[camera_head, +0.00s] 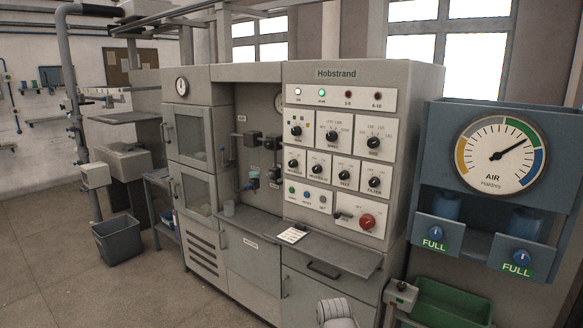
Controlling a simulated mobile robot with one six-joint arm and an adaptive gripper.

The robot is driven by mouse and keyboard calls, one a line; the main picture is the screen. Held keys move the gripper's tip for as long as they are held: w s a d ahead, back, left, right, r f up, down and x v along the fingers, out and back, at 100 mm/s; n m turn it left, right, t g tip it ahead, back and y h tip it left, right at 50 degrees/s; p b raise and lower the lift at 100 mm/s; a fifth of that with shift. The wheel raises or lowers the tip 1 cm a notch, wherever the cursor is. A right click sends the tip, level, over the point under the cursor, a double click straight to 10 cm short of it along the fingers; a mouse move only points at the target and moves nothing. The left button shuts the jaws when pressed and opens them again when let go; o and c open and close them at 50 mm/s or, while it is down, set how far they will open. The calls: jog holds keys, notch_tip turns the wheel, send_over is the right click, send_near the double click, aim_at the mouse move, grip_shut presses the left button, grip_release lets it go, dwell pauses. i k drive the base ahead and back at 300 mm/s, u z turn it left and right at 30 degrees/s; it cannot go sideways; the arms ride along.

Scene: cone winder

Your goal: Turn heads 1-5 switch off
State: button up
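The grey Hobstrand cabinet (336,73) stands in the middle with its control panel facing me. Its top lamp strip has a white lamp (298,92), a bright green lamp (322,93) and two dark red lamps; the third lamp (348,94) seems labelled 1-5. Below are several black rotary knobs, including an upper left knob (296,130), and a row of small buttons. Most labels are too small to read, so I cannot tell which control is the heads 1-5 switch. A pale rounded part of my arm shows at the bottom edge; my gripper's fingers are not visible.
A worktop (335,258) with a white card (292,235) juts out below the panel. A red knob (367,221) sits at the panel's lower right. A blue air-gauge unit (440,120) stands right, above a green bin (450,305). Open floor lies left, with a grey bin (118,240).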

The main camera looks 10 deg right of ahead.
aim_at(293, 163)
jog(key=k, duration=1.35)
jog(key=z, duration=0.4)
jog(key=i, duration=1.15)
jog(key=z, duration=0.4)
jog(key=i, duration=0.8)
jog(key=u, duration=0.65)
jog(key=i, duration=0.55)
jog(key=u, duration=0.4)
